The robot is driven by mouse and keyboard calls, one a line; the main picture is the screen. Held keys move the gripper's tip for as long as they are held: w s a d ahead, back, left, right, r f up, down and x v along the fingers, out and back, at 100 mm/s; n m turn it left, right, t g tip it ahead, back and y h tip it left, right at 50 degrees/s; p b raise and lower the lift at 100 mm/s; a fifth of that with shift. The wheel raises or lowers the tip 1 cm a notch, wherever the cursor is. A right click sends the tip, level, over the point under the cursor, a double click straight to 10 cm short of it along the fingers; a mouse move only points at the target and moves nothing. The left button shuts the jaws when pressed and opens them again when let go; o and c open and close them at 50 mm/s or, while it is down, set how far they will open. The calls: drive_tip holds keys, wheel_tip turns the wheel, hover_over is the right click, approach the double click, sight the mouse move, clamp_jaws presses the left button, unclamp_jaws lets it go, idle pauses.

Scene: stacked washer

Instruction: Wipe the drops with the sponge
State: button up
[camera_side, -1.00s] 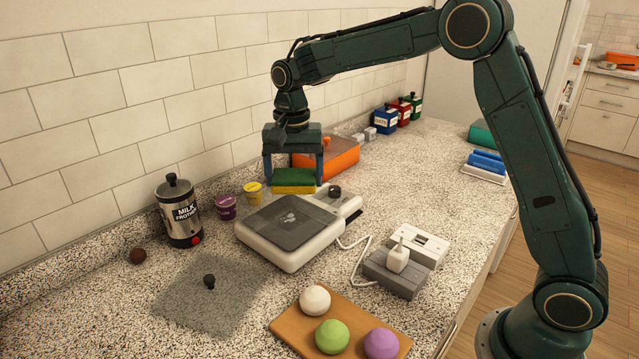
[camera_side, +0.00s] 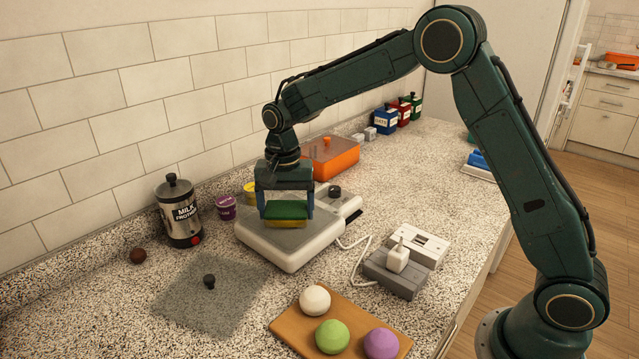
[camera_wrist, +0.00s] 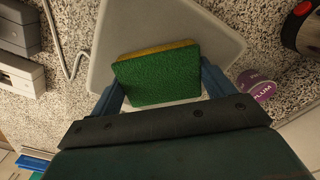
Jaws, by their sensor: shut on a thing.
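The sponge (camera_side: 285,211), green on top and yellow below, is between the fingers of my gripper (camera_side: 286,208), which is shut on it. Small pale marks showed on the dark top earlier; the sponge and gripper now cover that area, so I cannot see any drops.
A milk frother (camera_side: 180,212) and a plum tub (camera_side: 226,207) stand to the left. An orange box (camera_side: 335,160) is behind. A grey power block (camera_side: 393,275) and a board (camera_side: 290,328) with three balls are in front. A clear lid (camera_side: 195,300) lies at front left.

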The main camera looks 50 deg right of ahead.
drive_tip(key=shift+a, duration=0.55)
drive_tip(key=shift+d, duration=2.05)
drive_tip(key=shift+a+r, duration=0.15)
drive_tip(key=shift+r, duration=3.95)
